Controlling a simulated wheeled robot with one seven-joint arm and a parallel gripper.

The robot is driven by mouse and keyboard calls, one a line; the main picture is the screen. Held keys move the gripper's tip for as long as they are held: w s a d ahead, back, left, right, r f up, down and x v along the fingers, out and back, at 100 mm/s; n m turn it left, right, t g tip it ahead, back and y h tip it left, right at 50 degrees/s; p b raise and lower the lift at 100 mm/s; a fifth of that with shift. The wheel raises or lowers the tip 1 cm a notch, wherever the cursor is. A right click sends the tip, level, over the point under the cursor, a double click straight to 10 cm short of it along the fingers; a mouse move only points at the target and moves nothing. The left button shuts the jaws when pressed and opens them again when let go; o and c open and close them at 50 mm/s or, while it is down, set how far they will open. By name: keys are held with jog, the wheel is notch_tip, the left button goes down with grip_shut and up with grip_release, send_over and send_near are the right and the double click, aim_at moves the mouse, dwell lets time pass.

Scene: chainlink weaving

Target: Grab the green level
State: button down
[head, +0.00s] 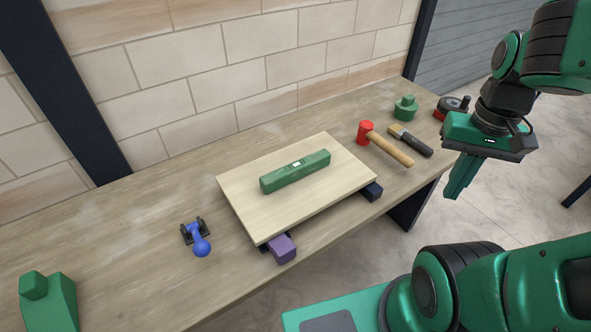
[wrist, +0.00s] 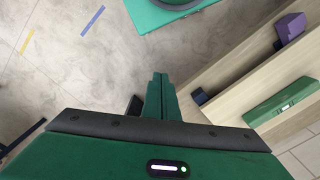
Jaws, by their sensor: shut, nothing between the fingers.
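The green level (head: 295,171) lies flat on a pale wooden board (head: 242,205) on the workbench, with a small white vial window at its middle. It also shows at the right of the wrist view (wrist: 283,102). My gripper (head: 456,190) hangs to the right of the bench in the head view, pointing down over the floor, well apart from the level. In the wrist view its green fingers (wrist: 158,84) are together with nothing between them.
The board rests on a purple block (head: 282,249) and a dark blue block (head: 372,191). A red mallet (head: 386,145), a brush (head: 411,140) and a green object (head: 405,108) lie right of it. A blue-ended clamp (head: 200,245) lies left. A brick wall backs the bench.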

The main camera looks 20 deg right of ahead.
jog(key=c, duration=2.1)
grip_release()
jog(key=shift+s+r, duration=0.15)
jog(key=shift+s, duration=0.1)
jog(key=o, duration=0.5)
jog(key=shift+a+r, duration=0.1)
jog(key=shift+r, duration=0.2)
jog(key=shift+o, duration=1.2)
jog(key=w+a+r+m+h, duration=0.1)
jog(key=w+a+m, duration=0.1)
jog(key=w, duration=0.6)
jog(key=shift+a+r, duration=0.25)
jog(key=shift+a, duration=0.35)
jog(key=m, duration=0.6)
send_over(297, 165)
jog(key=f, duration=0.1)
jog(key=shift+y, duration=0.4)
jog(key=shift+f, duration=5.25)
